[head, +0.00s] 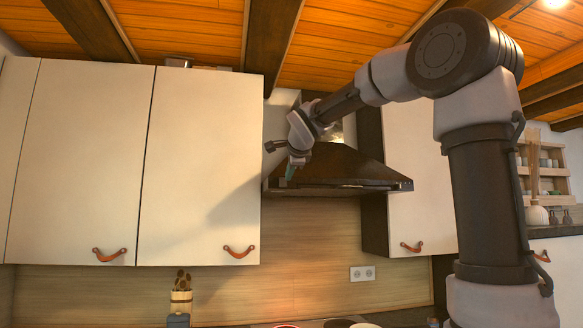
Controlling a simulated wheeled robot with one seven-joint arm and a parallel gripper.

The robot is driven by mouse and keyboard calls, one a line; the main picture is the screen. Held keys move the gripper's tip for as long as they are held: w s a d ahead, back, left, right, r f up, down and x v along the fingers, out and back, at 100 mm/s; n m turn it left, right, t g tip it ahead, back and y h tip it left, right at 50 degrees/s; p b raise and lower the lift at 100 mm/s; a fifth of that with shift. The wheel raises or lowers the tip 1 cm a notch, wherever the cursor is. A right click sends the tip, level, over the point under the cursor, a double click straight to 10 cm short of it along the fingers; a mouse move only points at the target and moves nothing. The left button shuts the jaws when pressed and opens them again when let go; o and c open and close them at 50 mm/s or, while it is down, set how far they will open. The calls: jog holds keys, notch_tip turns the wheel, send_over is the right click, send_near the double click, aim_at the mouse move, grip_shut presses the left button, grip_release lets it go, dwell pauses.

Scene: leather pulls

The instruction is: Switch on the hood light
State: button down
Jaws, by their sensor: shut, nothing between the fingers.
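The dark range hood (335,168) hangs on the back wall between the white wall cabinets. Its lower front edge runs slanting down to the right, and a thin strip shows along it, too small to make out any switch. My gripper (288,176) is shut and empty, pointing down at the left end of the hood. Its fingertips overlap the hood's left front corner in the picture; I cannot tell whether they touch it. A warm glow lies on the wall (320,235) below the hood, but its source is not visible.
A large white cabinet (200,160) with leather pulls stands close to the left of my gripper. Another white cabinet (418,170) is right of the hood, behind my arm. Below are a utensil holder (181,300), a wall socket (362,273) and a partly visible cooktop.

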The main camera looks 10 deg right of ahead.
aim_at(283, 186)
jog(key=x, duration=0.4)
jog(key=r+x, duration=0.1)
jog(key=x, duration=0.2)
jog(key=shift+w, duration=0.35)
